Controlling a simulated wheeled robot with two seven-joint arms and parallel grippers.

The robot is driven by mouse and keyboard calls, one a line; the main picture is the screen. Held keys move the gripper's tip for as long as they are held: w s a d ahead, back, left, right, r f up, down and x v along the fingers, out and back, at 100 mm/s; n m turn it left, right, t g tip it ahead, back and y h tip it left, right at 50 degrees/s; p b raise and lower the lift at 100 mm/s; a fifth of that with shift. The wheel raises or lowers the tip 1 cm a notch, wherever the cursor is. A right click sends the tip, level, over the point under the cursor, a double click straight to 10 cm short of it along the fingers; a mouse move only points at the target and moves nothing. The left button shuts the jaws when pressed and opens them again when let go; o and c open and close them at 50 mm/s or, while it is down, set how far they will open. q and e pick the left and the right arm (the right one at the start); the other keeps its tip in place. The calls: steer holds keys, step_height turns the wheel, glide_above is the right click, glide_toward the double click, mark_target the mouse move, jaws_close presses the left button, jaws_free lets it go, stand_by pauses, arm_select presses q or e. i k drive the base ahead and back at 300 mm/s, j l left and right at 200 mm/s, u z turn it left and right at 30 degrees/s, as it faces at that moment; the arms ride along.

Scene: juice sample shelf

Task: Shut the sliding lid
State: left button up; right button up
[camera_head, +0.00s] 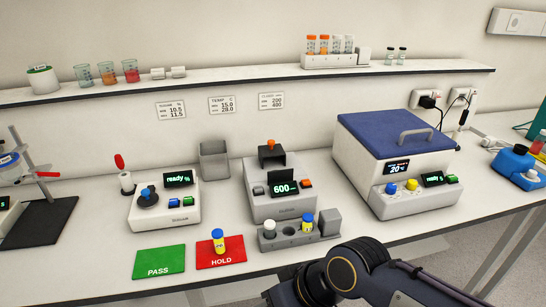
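A white box instrument (400,195) on the right of the bench has a blue lid (375,128) with a grey handle (415,134). The lid lies over the box top, and I see no clear gap. A second instrument (262,204), in the middle, reads 600 and has a black part (279,158) with an orange knob (271,143) on its top. I cannot tell for sure which of these is the sliding lid. My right arm comes in at the bottom right, but its gripper is not visible. My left gripper is not in view.
A grey rack (268,242) holding vials stands before the middle instrument. A vial (218,240) stands on the red HOLD mat (234,255), beside the green PASS mat (158,263). An open grey bin (214,163) stands behind. A shelf (220,86) runs along the wall.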

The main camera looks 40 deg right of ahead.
mark_target(273, 149)
steer(key=z, duration=1.2)
